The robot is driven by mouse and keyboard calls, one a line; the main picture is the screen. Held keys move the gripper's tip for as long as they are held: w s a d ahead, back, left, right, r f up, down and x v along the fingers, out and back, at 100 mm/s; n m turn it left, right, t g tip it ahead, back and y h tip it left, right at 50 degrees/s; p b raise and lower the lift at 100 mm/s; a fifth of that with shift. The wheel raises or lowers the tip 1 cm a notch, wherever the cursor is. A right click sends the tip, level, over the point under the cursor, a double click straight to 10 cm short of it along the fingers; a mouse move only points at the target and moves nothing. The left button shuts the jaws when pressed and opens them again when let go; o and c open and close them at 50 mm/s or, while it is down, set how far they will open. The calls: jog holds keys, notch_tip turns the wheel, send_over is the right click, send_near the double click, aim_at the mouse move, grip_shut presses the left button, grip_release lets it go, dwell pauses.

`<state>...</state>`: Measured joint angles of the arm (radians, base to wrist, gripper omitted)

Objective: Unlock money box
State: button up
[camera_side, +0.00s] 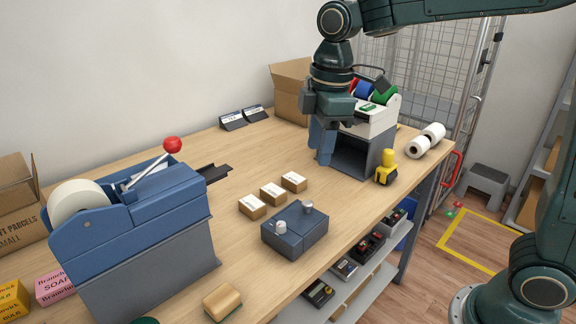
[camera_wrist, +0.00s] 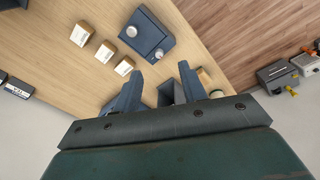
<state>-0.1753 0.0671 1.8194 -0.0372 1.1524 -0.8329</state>
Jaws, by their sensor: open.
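The money box (camera_side: 294,240) is a low blue-grey box on the wooden counter, near its front edge. In the wrist view the box (camera_wrist: 152,40) is above the fingers. My gripper (camera_side: 321,158) is open, with nothing between its fingers. It hangs above the counter behind the money box, apart from it, beside the grey-and-white dispenser. Its two fingers (camera_wrist: 161,82) show in the wrist view.
Three small parcels (camera_side: 273,193) lie in a row behind the box. The dispenser (camera_side: 366,145) stands close to my gripper, with a yellow stamp-like tool (camera_side: 387,168) in front. A blue tape machine with a red-knobbed lever (camera_side: 172,146) stands left. Counter around the box is mostly clear.

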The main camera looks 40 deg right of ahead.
aim_at(281, 223)
jog(key=w+a+f+n+g, duration=0.1)
jog(key=w+a+f+n, duration=0.3)
jog(key=w+f, duration=0.1)
jog(key=shift+w+g, duration=0.4)
jog(key=shift+w, duration=0.35)
jog(key=shift+a, duration=0.1)
jog(key=shift+s+f, duration=0.15)
jog(key=shift+f, duration=3.25)
jog(key=shift+s+f, duration=0.15)
jog(key=shift+f, duration=3.25)
jog(key=shift+c, duration=0.4)
grip_shut()
